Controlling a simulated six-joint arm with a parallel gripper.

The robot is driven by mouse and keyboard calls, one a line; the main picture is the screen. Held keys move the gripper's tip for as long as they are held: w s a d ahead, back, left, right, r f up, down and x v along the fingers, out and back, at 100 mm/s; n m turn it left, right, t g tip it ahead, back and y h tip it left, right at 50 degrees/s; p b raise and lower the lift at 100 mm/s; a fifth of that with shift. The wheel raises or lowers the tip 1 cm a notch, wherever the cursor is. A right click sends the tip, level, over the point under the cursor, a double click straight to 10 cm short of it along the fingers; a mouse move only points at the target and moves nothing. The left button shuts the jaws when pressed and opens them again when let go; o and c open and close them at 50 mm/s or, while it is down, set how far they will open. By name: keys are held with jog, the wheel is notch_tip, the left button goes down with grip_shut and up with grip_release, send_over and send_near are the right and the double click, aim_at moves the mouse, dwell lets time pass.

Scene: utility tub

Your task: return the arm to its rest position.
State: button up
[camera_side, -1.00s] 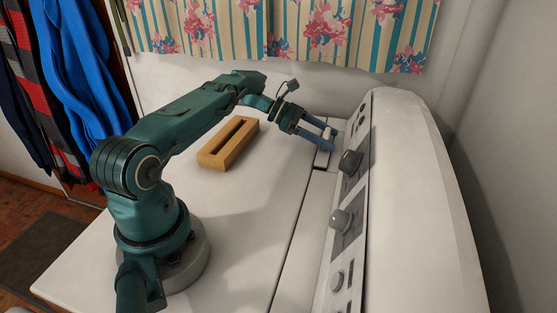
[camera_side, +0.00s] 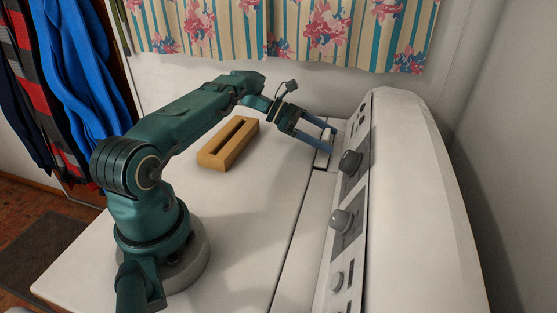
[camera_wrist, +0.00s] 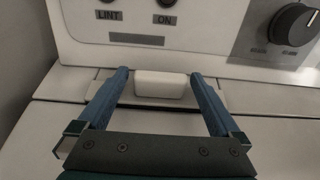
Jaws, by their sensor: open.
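My gripper (camera_side: 325,141) is open, its two blue fingers reaching toward the back panel at the right of the white top. In the wrist view my gripper (camera_wrist: 158,78) has its fingers spread on either side of a small white block (camera_wrist: 161,84), with a gap to each finger. The block lies on a pale plate (camera_wrist: 228,98) at the foot of the panel. In the side view the block is mostly hidden by the fingers. My arm is stretched out over the white top.
A wooden block with a long slot (camera_side: 229,144) lies on the white top (camera_side: 245,215) under my arm. The control panel (camera_side: 345,215) with dark knobs (camera_side: 341,221) stands at the right. A curtain (camera_side: 290,32) hangs at the back, and blue clothes (camera_side: 75,75) hang at the left.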

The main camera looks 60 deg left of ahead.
jog(key=v, duration=0.4)
jog(key=shift+s+a, duration=0.1)
jog(key=w+d+r+t+h, duration=0.15)
jog(key=d+r, duration=0.25)
jog(key=r, duration=0.5)
jog(key=w+d+r+t, duration=0.1)
jog(key=w+d+r, duration=0.3)
jog(key=r, duration=0.6)
jog(key=w+d+r+t, duration=0.1)
jog(key=d+r+t, duration=0.1)
jog(key=d+r, duration=0.5)
jog(key=s+d+r+n+t+y, duration=0.2)
jog(key=r+n+t, duration=0.1)
jog(key=r+n, duration=0.4)
jog(key=s+d+r+n+t+y, duration=0.1)
jog(key=s+r+n+t+y, duration=0.15)
jog(key=r+n, duration=0.55)
jog(key=s+d+f+n+g+y, duration=0.1)
jog(key=s+f+n+g+y, duration=0.2)
jog(key=s+f+n+g, duration=0.4)
jog(key=s+d+f+n+g+y, duration=0.1)
jog(key=s+f+n+g+y, duration=0.2)
jog(key=s+f+n, duration=1.7)
jog(key=n+g, duration=0.3)
jog(key=shift+d+f+g, duration=0.2)
jog(key=shift+d+g, duration=0.2)
